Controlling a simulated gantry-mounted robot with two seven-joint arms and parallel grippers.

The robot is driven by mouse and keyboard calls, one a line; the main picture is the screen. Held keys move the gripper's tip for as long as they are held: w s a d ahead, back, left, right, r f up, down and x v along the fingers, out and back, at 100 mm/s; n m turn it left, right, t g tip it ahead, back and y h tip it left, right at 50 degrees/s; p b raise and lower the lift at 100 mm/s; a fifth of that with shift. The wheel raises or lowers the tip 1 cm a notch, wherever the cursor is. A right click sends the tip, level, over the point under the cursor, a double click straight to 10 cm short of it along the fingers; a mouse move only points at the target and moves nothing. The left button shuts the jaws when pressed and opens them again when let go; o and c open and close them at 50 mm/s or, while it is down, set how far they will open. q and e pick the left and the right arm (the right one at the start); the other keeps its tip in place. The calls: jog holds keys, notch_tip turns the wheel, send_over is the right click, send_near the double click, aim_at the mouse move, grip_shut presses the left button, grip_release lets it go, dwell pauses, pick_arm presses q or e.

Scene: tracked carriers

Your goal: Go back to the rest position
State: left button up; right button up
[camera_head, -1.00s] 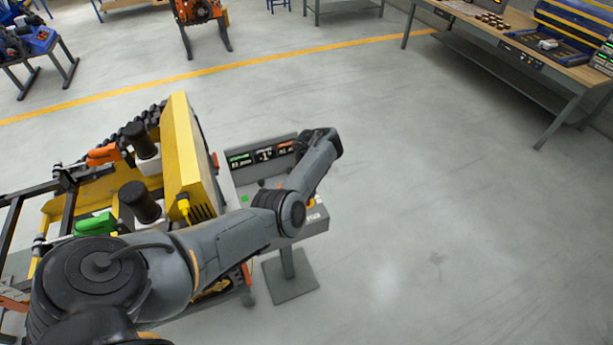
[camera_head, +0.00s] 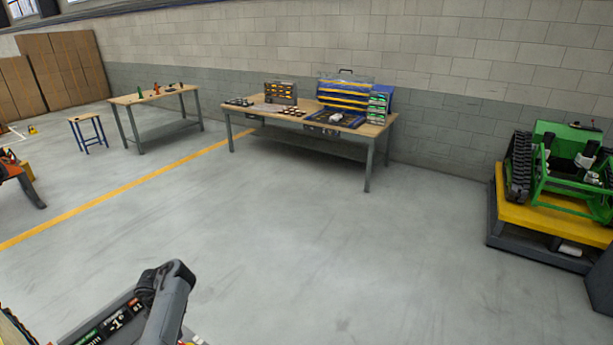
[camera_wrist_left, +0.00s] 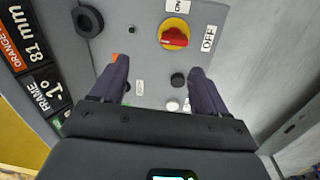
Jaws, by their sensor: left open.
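In the left wrist view my left gripper (camera_wrist_left: 158,78) is open, with nothing between its two dark fingers. It faces a grey control panel (camera_wrist_left: 140,60). The panel carries a red rotary switch (camera_wrist_left: 174,38) on a yellow disc, between ON and OFF labels. A black knob (camera_wrist_left: 178,80) and a white button (camera_wrist_left: 172,104) show between the fingers. I cannot tell whether the fingertips touch the panel. My right gripper is not in view.
A workbench (camera_head: 300,121) with a blue tool case (camera_head: 372,100) stands by the wall. A smaller table (camera_head: 150,97) and a stool (camera_head: 88,118) are left of it. A green tracked machine sits on a yellow platform (camera_head: 530,215) at right. The middle floor is clear.

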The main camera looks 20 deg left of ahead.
pick_arm(q)
jog(key=s+d+r+m+t+p, duration=0.1)
jog(key=s+d+r+m+p, duration=0.2)
jog(key=s+d+m, duration=0.4)
jog(key=s+d+r+m+t+p, duration=0.1)
jog(key=s+d+r+m+p, duration=0.2)
jog(key=d+m, duration=1.3)
jog(key=s+d+r+m+t+h+p, duration=0.1)
jog(key=s+d+r+m+p, duration=0.1)
jog(key=s+d+r+m, duration=0.6)
jog(key=s+d+m, duration=0.3)
jog(key=d+m, duration=0.1)
jog(key=d, duration=0.2)
jog(key=shift+r+p, duration=0.25)
jog(key=shift+p, duration=0.15)
dwell(0.4)
